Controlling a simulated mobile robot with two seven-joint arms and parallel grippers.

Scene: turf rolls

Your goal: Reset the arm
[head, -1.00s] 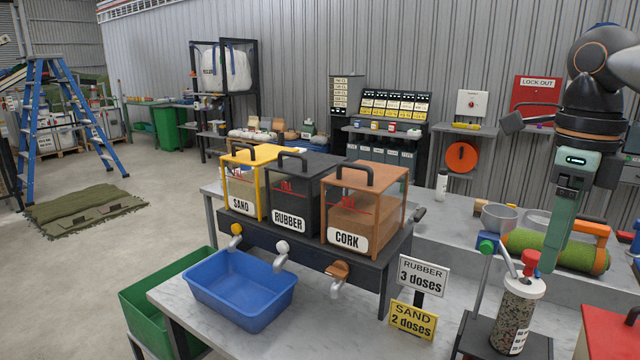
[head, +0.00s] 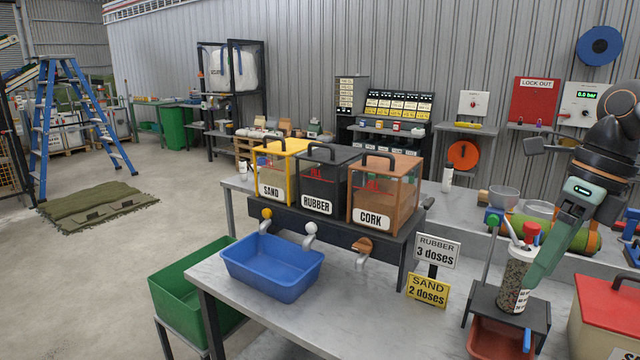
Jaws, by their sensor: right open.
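My right arm comes in at the right edge, and its green gripper (head: 543,268) reaches down and left beside a clear jar of dark granules (head: 513,284). The gripper is open, and nothing shows held in it. It overlaps the jar's right side in the head view; I cannot tell whether they touch. My left gripper is not in view.
Sand (head: 272,190), rubber (head: 315,203) and cork (head: 375,217) hoppers stand over a blue tub (head: 273,291) on the grey bench. A green turf roll (head: 525,228) lies behind my right arm. A red-lidded box (head: 608,300) is at the right. The bench front is fairly clear.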

